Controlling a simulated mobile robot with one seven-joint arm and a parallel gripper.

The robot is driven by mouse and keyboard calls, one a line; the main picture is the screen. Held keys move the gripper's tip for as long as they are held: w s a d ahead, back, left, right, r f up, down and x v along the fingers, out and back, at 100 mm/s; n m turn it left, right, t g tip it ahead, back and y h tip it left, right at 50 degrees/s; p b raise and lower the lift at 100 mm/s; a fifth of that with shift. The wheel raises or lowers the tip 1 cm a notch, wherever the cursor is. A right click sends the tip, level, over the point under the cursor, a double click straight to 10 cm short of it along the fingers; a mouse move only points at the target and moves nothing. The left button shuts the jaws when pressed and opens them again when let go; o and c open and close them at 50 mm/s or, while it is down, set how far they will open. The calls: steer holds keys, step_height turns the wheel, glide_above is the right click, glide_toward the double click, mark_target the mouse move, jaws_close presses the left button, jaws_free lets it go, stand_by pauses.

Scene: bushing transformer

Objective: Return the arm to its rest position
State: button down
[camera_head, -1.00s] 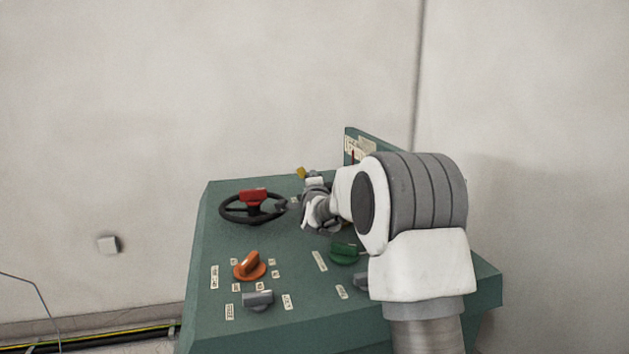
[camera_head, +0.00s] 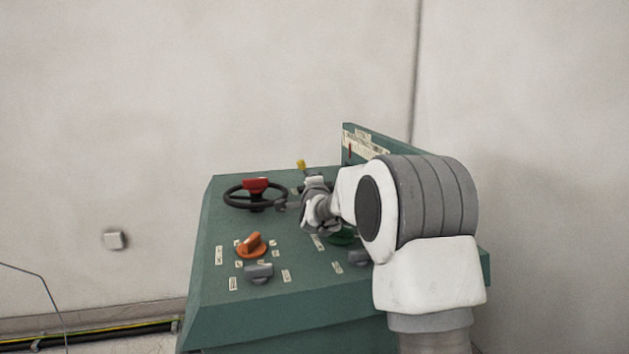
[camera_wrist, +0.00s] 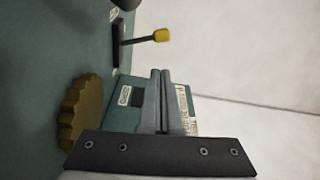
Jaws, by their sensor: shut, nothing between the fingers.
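My white and grey arm reaches in from the right and hides part of the console. The green knob (camera_head: 343,237) is partly hidden behind my arm.
A red part (camera_head: 256,185) sits on the wheel. An orange knob (camera_head: 251,245) and grey knob (camera_head: 259,272) are at the front. A yellow-tipped lever (camera_head: 301,164) stands behind; its tip shows in the wrist view (camera_wrist: 160,35), with a yellow-brown ridged knob (camera_wrist: 80,112). Space above is clear.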

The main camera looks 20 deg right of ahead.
steer(key=shift+s+a, duration=0.1)
steer(key=shift+s, duration=0.25)
steer(key=s+a+r+n+g+y, duration=0.1)
steer(key=s+a+n+g+y, duration=0.1)
steer(key=s+a+n, duration=0.45)
steer(key=s+a+r+n+g+y, duration=0.1)
steer(key=s+n+g+y, duration=0.15)
steer(key=s, duration=0.75)
steer(key=s+f+n+g, duration=0.3)
steer(key=s+f, duration=0.1)
steer(key=s, duration=0.7)
steer(key=s+a+f+n+g, duration=0.1)
steer(key=s+f+n+g, duration=0.2)
steer(key=s, duration=0.8)
steer(key=s+f+n+g, duration=0.2)
steer(key=s+f+n, duration=0.2)
steer(key=s, duration=0.7)
step_height(320, 180, up, 24)
steer(key=p, duration=2.4)
steer(key=shift+s+a, duration=0.15)
steer(key=shift+s, duration=0.15)
steer(key=c, duration=1.6)
jaws_free()
steer(key=shift+h, duration=0.25)
